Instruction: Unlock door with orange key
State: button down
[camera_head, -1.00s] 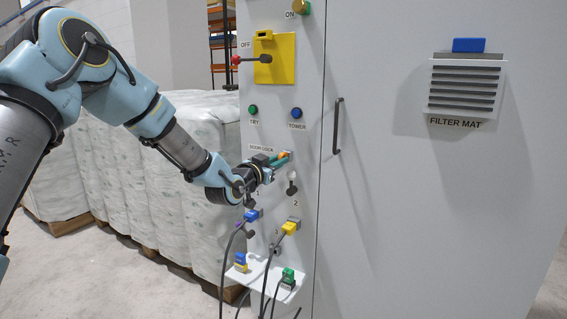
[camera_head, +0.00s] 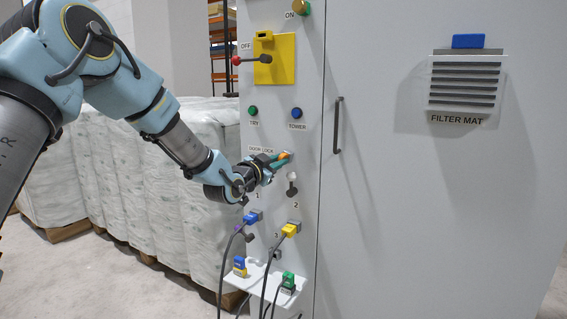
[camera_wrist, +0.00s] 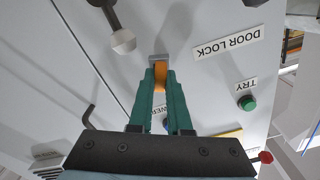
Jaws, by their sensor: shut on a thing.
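The orange key (camera_wrist: 160,79) is between the green fingers of my gripper (camera_wrist: 160,85) in the wrist view, and the fingers are shut on it. The key's far end meets the small grey door lock (camera_wrist: 158,58) on the cabinet face; how deep it sits and how far it is turned cannot be told. In the head view, my gripper (camera_head: 278,160) is at the lock beside the DOOR LOCK label (camera_head: 261,149), with the orange key (camera_head: 282,155) partly hidden by the fingers. The grey cabinet door (camera_head: 440,200) is shut, with a dark handle (camera_head: 337,126).
Below the lock are a grey-knobbed lever (camera_head: 292,184), a blue plug (camera_head: 253,217) and a yellow plug (camera_head: 290,229) with hanging cables, and a small white shelf (camera_head: 262,281). Above are TRY (camera_head: 253,110) and TOWER (camera_head: 296,112) buttons and a yellow switch plate (camera_head: 285,60). Wrapped pallets (camera_head: 130,170) stand left.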

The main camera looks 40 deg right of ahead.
jog(key=shift+f+m+b, duration=0.1)
jog(key=shift+m+b, duration=1)
jog(key=shift+m+b, duration=0.7)
jog(key=shift+b, duration=0.25)
jog(key=m+b, duration=0.2)
jog(key=shift+b, duration=0.35)
jog(key=shift+m, duration=0.3)
